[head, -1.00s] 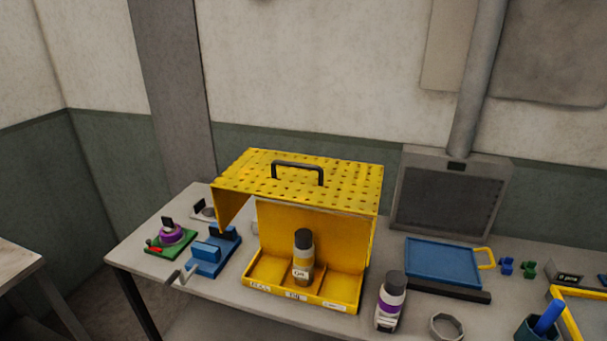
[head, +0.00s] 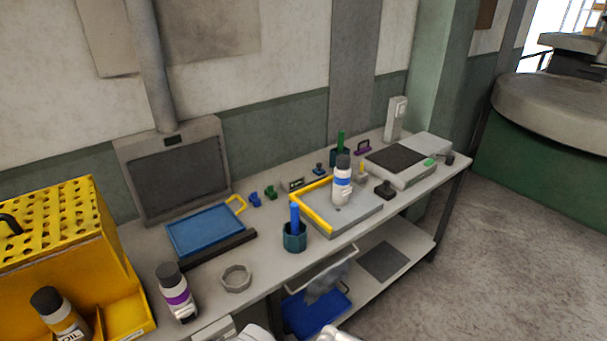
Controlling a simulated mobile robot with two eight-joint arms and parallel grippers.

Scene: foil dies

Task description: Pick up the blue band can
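The blue band can (head: 342,182) is a white bottle with a dark cap and a blue band. In the head view it stands upright on a grey plate (head: 352,211) with a yellow edge, right of the middle of the bench. Pale parts at the bottom edge of the view seem to be my own arm, but no gripper fingers can be made out. Neither gripper is near the can.
A purple-band can (head: 176,293) and a grey ring (head: 236,278) stand at the bench's front left. A teal cup (head: 294,237) with a blue handle stands left of the can. A yellow perforated box (head: 60,232) is far left. A grey scale-like device (head: 400,165) is at right.

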